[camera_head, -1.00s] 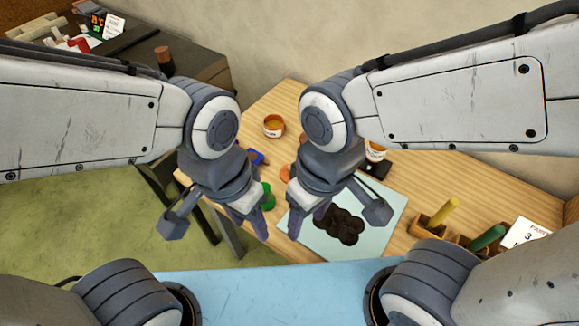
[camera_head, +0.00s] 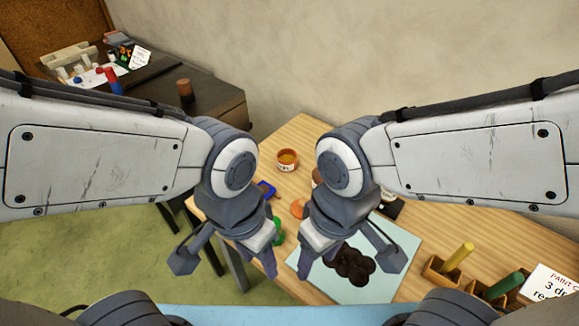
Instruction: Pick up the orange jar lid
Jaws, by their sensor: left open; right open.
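The orange jar lid (camera_head: 297,208) lies on the wooden table, just left of my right gripper's wrist, which partly hides it. It is a small flat orange disc. My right gripper (camera_head: 318,254) is open and empty, in front of the lid and over the left side of the pale sheet. My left gripper (camera_head: 242,265) is open and empty, left of the lid, near the table's left edge. A green piece (camera_head: 278,232) shows between the grippers, partly hidden by the left one.
An open jar of orange paint (camera_head: 287,163) stands behind the lid. A blue piece (camera_head: 266,189) lies near it. Dark round pieces (camera_head: 350,264) lie on a pale sheet (camera_head: 400,240). Wooden holders (camera_head: 440,270) stand at right. A dark side table (camera_head: 215,100) is at back left.

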